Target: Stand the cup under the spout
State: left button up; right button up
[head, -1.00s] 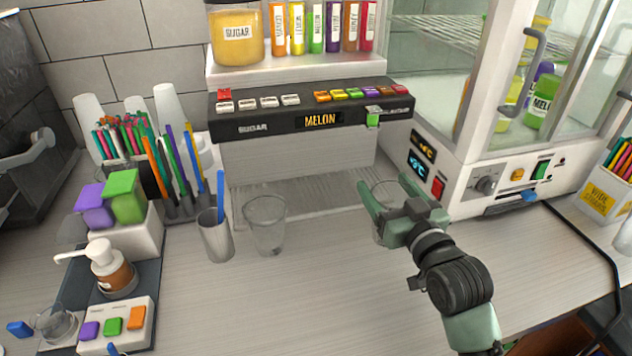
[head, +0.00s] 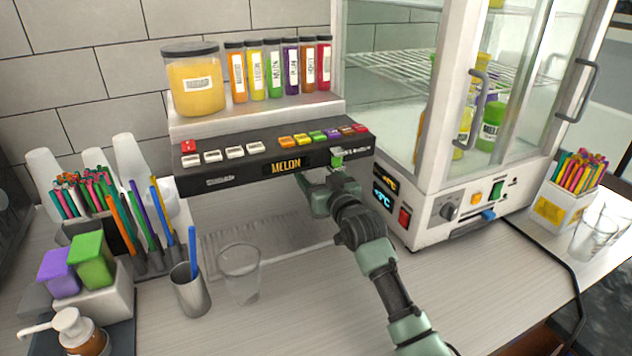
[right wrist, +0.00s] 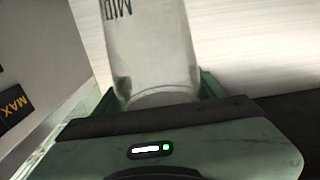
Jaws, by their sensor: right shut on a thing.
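My right gripper (head: 318,195) is at the front of the dispenser (head: 275,160), just below its right end and the small green part (head: 338,160) there. It is shut on a clear cup (right wrist: 150,50), which fills the upper middle of the right wrist view between the fingers and bears dark printed letters. In the head view I cannot make out this cup behind the gripper. The spout itself is not clearly visible. The dispenser's display reads MELON. My left gripper is not in view.
Another clear cup (head: 239,275) stands on the counter before the drip tray (head: 265,245), beside a grey holder (head: 190,290) with a blue stick. A glass-doored cabinet (head: 440,190) stands close on the right.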

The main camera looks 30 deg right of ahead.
jog(key=shift+w+f, duration=0.2)
notch_tip(320, 180, down, 2)
jog(key=shift+f+p, duration=0.15)
jog(key=shift+p, duration=0.35)
jog(key=shift+s+f, duration=0.1)
jog(key=shift+f, duration=0.2)
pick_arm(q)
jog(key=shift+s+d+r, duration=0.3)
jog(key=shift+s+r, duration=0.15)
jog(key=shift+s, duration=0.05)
pick_arm(e)
jog(key=shift+f, duration=0.25)
jog(key=o, duration=1.3)
